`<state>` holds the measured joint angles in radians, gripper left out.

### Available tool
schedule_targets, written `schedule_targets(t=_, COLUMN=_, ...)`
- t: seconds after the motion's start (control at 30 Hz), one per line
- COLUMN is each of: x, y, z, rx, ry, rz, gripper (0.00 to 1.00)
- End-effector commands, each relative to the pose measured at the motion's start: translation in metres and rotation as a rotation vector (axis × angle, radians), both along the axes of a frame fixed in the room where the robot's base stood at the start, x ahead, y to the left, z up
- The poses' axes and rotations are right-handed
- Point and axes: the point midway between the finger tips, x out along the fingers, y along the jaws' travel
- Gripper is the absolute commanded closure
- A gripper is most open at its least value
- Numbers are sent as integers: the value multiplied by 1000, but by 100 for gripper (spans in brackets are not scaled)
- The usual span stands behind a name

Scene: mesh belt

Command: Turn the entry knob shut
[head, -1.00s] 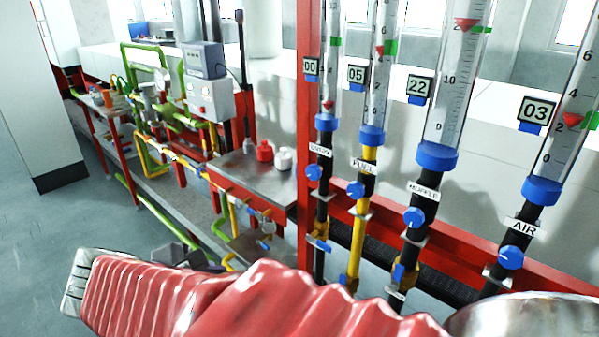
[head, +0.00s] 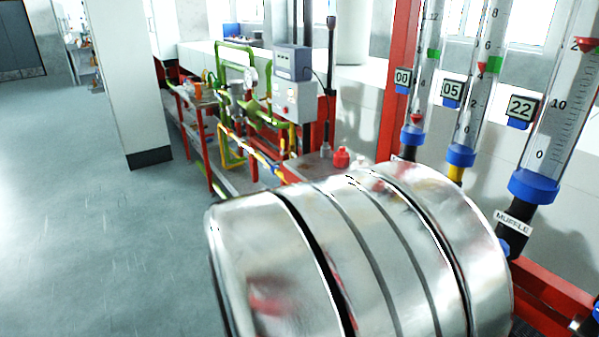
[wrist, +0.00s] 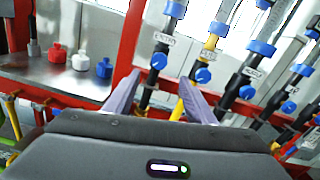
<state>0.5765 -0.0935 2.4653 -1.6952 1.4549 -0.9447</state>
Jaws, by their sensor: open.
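The entry knob (wrist: 158,60) is a small blue dial with a white mark on the leftmost black pipe in the wrist view. A small white label (wrist: 163,39) sits just above it, too small to read surely. My gripper (wrist: 159,78) is open, its two purple-grey fingers pointing at that pipe. The knob appears between the fingertips, a little beyond them, with no contact visible. In the head view the entry flow tube (head: 420,70) has a display (head: 402,79) reading 00. Its knob is hidden there behind my silver arm link.
The fuel knob (wrist: 203,75) is close right of my right finger. The muffle knob (wrist: 247,92) and air knob (wrist: 288,107) follow further right. A red post (wrist: 130,40) stands left of the pipes. A metal bench (wrist: 60,78) holds red, white and blue bottles.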

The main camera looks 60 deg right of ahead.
Motion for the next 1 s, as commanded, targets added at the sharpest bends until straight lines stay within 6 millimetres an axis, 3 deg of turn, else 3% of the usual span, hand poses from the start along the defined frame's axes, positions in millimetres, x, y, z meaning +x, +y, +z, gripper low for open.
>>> schedule_targets(t=0.37, x=-3, y=-7, z=0, rx=1, ry=-5, rz=-2, gripper=50)
schedule_targets(t=1.0, x=-29, y=-67, z=0, rx=1, ry=-5, rz=-2, gripper=50)
